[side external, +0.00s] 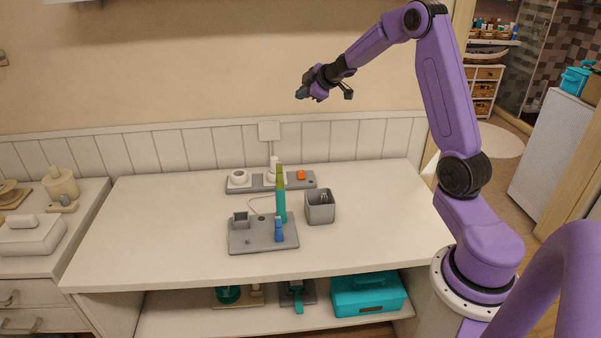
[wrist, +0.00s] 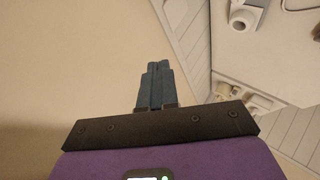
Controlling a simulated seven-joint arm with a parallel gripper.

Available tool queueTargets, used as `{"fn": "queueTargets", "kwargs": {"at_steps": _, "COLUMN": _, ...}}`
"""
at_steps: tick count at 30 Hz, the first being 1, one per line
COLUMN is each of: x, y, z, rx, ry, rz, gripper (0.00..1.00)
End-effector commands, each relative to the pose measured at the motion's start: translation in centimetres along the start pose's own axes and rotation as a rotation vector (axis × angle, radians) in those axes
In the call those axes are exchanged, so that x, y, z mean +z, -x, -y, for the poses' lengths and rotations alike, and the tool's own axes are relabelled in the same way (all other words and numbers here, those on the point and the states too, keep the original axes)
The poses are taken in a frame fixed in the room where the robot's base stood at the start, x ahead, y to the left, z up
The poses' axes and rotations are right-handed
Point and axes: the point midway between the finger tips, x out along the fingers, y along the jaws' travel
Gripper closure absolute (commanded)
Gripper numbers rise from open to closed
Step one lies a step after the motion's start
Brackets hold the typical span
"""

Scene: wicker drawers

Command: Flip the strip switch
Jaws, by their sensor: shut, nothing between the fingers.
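The grey power strip (side external: 270,182) lies at the back of the white table, near the wall. An orange switch (side external: 301,175) sits towards its right end; I cannot tell which way it is tipped. A white round plug is at the strip's left end and another white plug with a cord stands near its middle. My gripper (side external: 301,93) is high in the air above and behind the table, well apart from the strip. In the wrist view my gripper (wrist: 156,72) has its two fingers together, with nothing between them. The switch does not show clearly in the wrist view.
A grey base (side external: 263,247) holds a tall green and teal upright object (side external: 281,200) and a small blue one (side external: 278,230), in front of the strip. A grey square cup (side external: 320,212) stands to their right. The right side of the tabletop (side external: 385,215) is clear.

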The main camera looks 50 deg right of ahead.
Motion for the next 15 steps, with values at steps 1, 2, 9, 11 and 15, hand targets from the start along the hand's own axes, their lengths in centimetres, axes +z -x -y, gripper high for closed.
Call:
{"fn": "queueTargets", "kwargs": {"at_steps": 1, "x": 0.2, "y": -0.2, "z": 0.2, "rx": -0.002, "ry": -0.001, "rz": 0.002, "gripper": 1.00}}
{"fn": "queueTargets", "kwargs": {"at_steps": 2, "x": 0.3, "y": -0.3, "z": 0.3, "rx": -0.001, "ry": -0.002, "rz": 0.003, "gripper": 1.00}}
{"fn": "queueTargets", "kwargs": {"at_steps": 9, "x": 1.3, "y": -1.5, "z": 1.8, "rx": -0.007, "ry": -0.004, "rz": 0.005, "gripper": 1.00}}
{"fn": "queueTargets", "kwargs": {"at_steps": 11, "x": 1.7, "y": -1.9, "z": 2.2, "rx": -0.006, "ry": -0.005, "rz": 0.006, "gripper": 1.00}}
{"fn": "queueTargets", "kwargs": {"at_steps": 15, "x": 2.6, "y": -3.1, "z": 3.6, "rx": -0.009, "ry": -0.004, "rz": 0.007, "gripper": 1.00}}
